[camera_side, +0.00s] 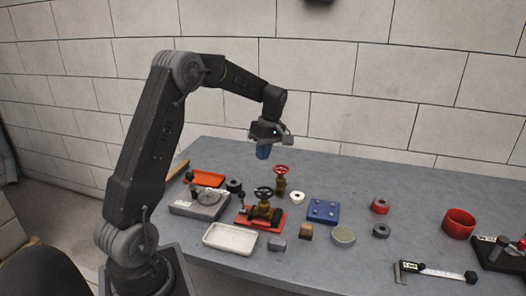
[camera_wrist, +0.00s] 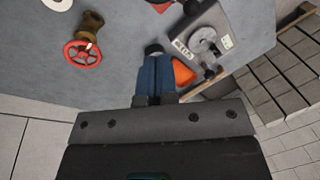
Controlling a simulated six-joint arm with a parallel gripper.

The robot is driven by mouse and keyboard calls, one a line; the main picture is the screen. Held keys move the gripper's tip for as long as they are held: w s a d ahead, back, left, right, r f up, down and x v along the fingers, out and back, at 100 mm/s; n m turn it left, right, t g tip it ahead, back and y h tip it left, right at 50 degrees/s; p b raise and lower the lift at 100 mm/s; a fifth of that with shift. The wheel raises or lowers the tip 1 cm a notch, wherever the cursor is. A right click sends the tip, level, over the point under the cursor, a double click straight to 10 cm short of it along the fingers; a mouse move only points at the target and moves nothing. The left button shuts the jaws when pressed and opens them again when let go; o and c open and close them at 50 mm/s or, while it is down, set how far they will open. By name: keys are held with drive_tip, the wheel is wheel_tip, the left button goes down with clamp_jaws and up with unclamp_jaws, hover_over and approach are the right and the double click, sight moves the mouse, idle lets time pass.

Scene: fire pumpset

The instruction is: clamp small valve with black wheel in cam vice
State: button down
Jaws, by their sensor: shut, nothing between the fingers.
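The small valve with the black wheel (camera_side: 264,193) is brass and stands upright at the red cam vice (camera_side: 243,222), between its dark jaws. I cannot tell from here whether the jaws press on it. A lever with a dark knob (camera_side: 241,187) rises at the vice's left end. In the wrist view only a sliver of red, perhaps the vice, shows at the top edge. My gripper (camera_side: 263,153) is high above the back of the table, apart from the valve. Its blue fingers (camera_wrist: 154,76) are shut and empty.
A brass valve with a red wheel (camera_side: 281,172) stands behind the vice. A grey fixture with a disc (camera_side: 184,208) and an orange tray (camera_side: 208,179) are left. A white tray (camera_side: 230,238) lies in front. A blue block (camera_side: 323,211) and several rings are right.

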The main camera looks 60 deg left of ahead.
drive_tip(key=w+a+m+g+h, duration=0.25)
drive_tip(key=a+m, duration=0.35)
drive_tip(key=m, duration=0.7)
drive_tip(key=s+d+f, duration=0.5)
drive_tip(key=s+f, duration=0.3)
drive_tip(key=f, duration=0.2)
drive_tip(key=shift+t+h, duration=0.25)
drive_tip(key=shift+s+d+f, duration=0.1)
drive_tip(key=shift+s+d, duration=0.55)
drive_tip(key=shift+s, duration=0.05)
